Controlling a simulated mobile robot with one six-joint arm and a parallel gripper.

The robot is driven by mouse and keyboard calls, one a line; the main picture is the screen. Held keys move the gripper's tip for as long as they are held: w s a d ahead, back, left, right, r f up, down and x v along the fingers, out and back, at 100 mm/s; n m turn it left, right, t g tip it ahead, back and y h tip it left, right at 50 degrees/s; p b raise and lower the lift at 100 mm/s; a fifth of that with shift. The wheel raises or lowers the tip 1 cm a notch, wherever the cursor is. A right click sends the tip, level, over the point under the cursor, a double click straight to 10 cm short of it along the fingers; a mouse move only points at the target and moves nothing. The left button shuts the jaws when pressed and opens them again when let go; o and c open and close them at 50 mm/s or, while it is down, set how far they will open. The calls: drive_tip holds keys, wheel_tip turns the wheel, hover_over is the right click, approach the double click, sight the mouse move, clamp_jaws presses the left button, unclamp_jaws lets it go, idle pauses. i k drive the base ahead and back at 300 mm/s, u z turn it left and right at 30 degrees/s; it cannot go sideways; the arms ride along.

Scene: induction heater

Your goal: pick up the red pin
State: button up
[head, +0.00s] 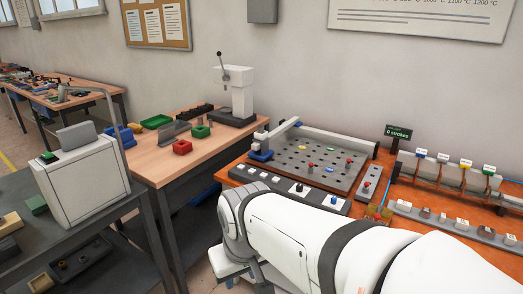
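A grey perforated board (322,149) lies on the orange-brown bench right of centre. A small red-topped pin (311,165) stands on its front part. Another small red-topped piece (349,161) stands near its right edge, and a third reddish one (367,184) is on a narrow grey strip (372,178) to the right. I cannot tell which is the task's pin. My white arm crosses the foreground in front of the board. My gripper does not show, and the arm hides part of the bench.
Racks with coloured tags (443,157) and a row of small blocks (462,224) are at right. A wooden table (158,160) with trays stands left.

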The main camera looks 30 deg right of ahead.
sight(311, 169)
drive_tip(key=z, duration=0.7)
drive_tip(key=i, duration=1.15)
drive_tip(key=z, duration=0.85)
drive_tip(key=k, duration=0.65)
drive_tip(key=z, duration=0.25)
drive_tip(key=i, duration=0.7)
drive_tip(key=u, duration=0.15)
